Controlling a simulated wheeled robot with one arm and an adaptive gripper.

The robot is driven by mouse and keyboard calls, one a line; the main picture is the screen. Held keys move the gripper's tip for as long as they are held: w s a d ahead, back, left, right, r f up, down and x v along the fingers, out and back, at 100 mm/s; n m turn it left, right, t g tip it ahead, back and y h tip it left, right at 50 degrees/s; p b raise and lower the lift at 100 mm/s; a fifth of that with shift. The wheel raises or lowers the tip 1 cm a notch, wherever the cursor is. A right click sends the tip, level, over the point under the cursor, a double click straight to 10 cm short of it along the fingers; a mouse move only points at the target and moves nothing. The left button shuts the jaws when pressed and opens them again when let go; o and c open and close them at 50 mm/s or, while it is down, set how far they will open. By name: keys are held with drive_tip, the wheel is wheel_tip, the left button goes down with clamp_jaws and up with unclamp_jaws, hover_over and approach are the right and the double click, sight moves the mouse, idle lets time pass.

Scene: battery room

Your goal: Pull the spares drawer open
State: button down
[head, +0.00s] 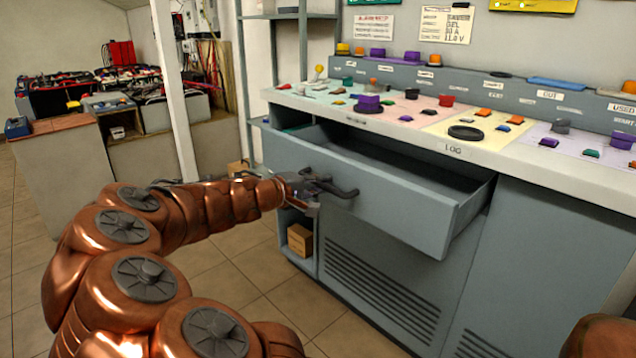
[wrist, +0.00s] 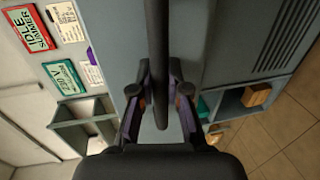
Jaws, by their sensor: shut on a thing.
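The spares drawer (head: 400,203) is a wide grey drawer under the worktop, standing well out from the cabinet so that its inside shows, and what I see of the inside looks empty. Its dark bar handle (head: 345,191) is on the front face. My gripper (head: 312,187) is at the drawer front, shut on this handle. In the wrist view the handle (wrist: 157,60) runs upright between the two fingers of my gripper (wrist: 160,88). The fingers partly hide the handle in the head view.
The worktop (head: 608,179) above carries several coloured knobs and buttons. Below the drawer are a vented panel (head: 375,285) and an open shelf with a cardboard box (head: 300,240). A white post (head: 170,90) stands left of the cabinet. Tiled floor (head: 235,270) is clear before the cabinet.

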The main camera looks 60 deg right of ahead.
drive_tip(key=shift+w, duration=0.1)
drive_tip(key=c, duration=1.1)
unclamp_jaws()
drive_tip(key=shift+c, duration=0.2)
drive_tip(key=v, duration=1.2)
